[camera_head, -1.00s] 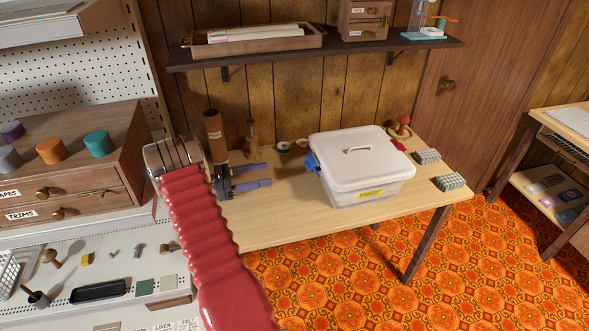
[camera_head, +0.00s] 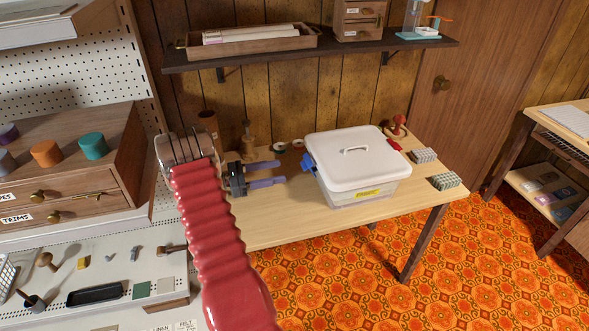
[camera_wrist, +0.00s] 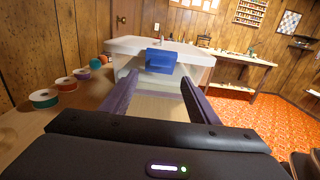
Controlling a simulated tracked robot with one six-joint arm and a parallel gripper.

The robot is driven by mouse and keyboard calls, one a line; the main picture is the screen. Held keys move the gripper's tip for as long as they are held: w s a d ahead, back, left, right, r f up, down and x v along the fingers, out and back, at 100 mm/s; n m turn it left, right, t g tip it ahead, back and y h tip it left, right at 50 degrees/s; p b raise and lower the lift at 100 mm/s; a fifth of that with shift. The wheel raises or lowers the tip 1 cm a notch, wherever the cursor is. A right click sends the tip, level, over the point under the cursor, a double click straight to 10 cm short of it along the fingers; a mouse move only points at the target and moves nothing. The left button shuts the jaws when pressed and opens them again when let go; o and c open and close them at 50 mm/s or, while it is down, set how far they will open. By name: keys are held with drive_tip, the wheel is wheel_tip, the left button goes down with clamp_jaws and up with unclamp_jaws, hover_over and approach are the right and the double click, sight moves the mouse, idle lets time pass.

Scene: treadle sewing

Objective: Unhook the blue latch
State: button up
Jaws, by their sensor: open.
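The blue latch (camera_head: 308,163) is on the left side of a clear box with a white lid (camera_head: 352,152), which stands on the wooden table. In the wrist view the blue latch (camera_wrist: 160,60) is straight ahead, on the near wall of the box under the lid rim. My gripper (camera_head: 280,173) is open and empty, left of the latch, its two purple fingers pointing at it. In the wrist view my gripper (camera_wrist: 160,92) has its fingers spread to either side below the latch, apart from it. A red part (camera_head: 393,144) shows at the box's far right side.
Ribbon spools (camera_wrist: 62,88) lie left of my gripper in the wrist view. A shelf (camera_head: 310,50) hangs above the table.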

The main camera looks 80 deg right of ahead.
sight(309, 167)
drive_tip(key=x, duration=0.7)
drive_tip(key=shift+s+d, duration=0.15)
drive_tip(key=shift+c, duration=0.3)
drive_tip(key=c, duration=1)
drive_tip(key=shift+f, duration=0.1)
drive_tip(key=shift+f+g+h, duration=0.7)
drive_tip(key=shift+f+g, duration=0.1)
drive_tip(key=shift+g, duration=0.4)
